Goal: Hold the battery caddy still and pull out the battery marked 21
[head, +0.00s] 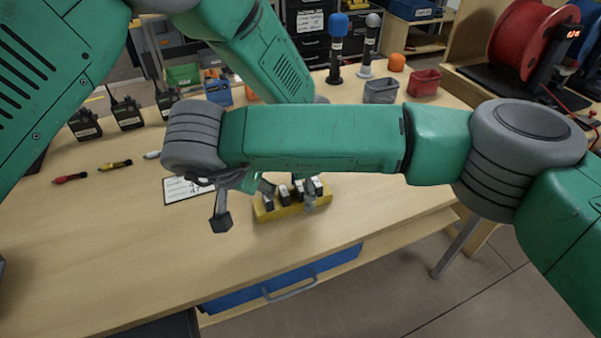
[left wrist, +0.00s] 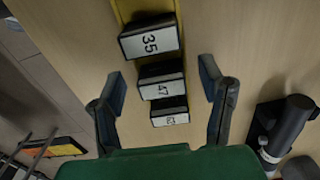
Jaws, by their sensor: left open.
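The yellow battery caddy (head: 290,210) lies on the table with several black batteries with white labels (head: 284,192) upright in a row. In the left wrist view its batteries read 35 (left wrist: 150,40) and 47 (left wrist: 162,88); a third label (left wrist: 170,119) is too small to read surely. I see no label reading 21. My left gripper (left wrist: 165,92) is open, its fingers apart on either side of the row, with no visible grip. In the head view it is mostly hidden behind my right forearm. My right gripper (head: 220,215) hangs left of the caddy, partly hidden by its own wrist.
A white card (head: 185,190) lies left of the caddy. Microphones (head: 337,45), a grey bin (head: 380,90) and a red bin (head: 424,82) stand behind. Front left of the table is clear.

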